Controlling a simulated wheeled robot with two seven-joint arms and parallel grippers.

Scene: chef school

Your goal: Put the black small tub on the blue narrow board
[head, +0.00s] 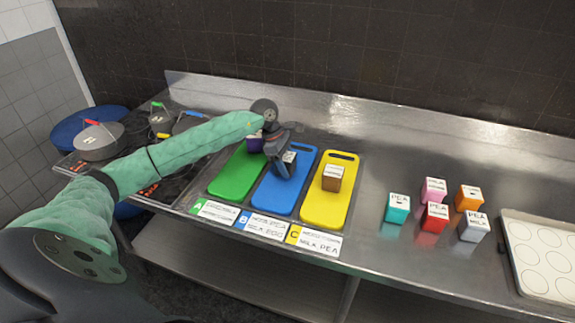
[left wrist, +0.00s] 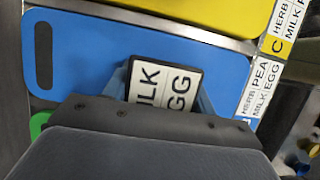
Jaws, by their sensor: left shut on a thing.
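The black small tub (head: 290,158) has a white label on top and is between the fingers of my left gripper (head: 285,165), over the blue narrow board. In the left wrist view its top (left wrist: 163,87) reads MILK EGG, and the gripper body hides its lower part. The blue narrow board (head: 277,194) lies between a green and a yellow board; it also shows in the left wrist view (left wrist: 90,62). I cannot tell whether the tub touches the board. My right gripper is not in view.
The green board (head: 228,181) bears a purple tub (head: 255,143). The yellow board (head: 325,209) bears a brown tub (head: 332,178). Several coloured tubs stand to the right, near a tray (head: 515,215). Label cards (head: 262,225) line the front edge. Pans stand on the left.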

